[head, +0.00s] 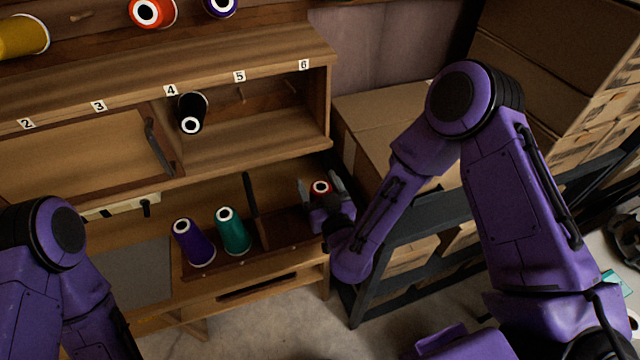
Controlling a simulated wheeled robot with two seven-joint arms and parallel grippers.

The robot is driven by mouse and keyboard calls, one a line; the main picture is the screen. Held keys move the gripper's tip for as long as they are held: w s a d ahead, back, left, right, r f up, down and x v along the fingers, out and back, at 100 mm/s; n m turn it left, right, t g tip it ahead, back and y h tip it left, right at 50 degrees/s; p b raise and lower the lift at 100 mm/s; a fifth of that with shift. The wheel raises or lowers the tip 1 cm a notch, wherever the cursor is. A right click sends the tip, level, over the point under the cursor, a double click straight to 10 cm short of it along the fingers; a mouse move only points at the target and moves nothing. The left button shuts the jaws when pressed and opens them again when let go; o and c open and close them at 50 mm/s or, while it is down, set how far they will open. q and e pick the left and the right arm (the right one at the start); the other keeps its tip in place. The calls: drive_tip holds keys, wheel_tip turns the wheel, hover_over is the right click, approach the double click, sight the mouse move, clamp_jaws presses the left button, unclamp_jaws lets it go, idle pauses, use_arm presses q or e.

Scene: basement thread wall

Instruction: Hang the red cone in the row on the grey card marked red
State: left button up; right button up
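An orange-red cone (152,12) hangs in the upper row. A plain grey panel (135,273) shows at the lower left; I see no readable grey card marked red. My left gripper is out of view.
A black cone (192,113) hangs below number 4; pegs below 5 and 6 are bare. Purple (194,243) and teal (233,231) cones stand on the lower shelf, left of a dark upright divider (251,195). Cardboard boxes (385,115) stand at right.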

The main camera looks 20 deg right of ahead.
drive_tip(key=shift+r, duration=0.3)
drive_tip(key=s, duration=1.2)
drive_tip(key=shift+d, duration=0.25)
drive_tip(key=shift+f, duration=0.1)
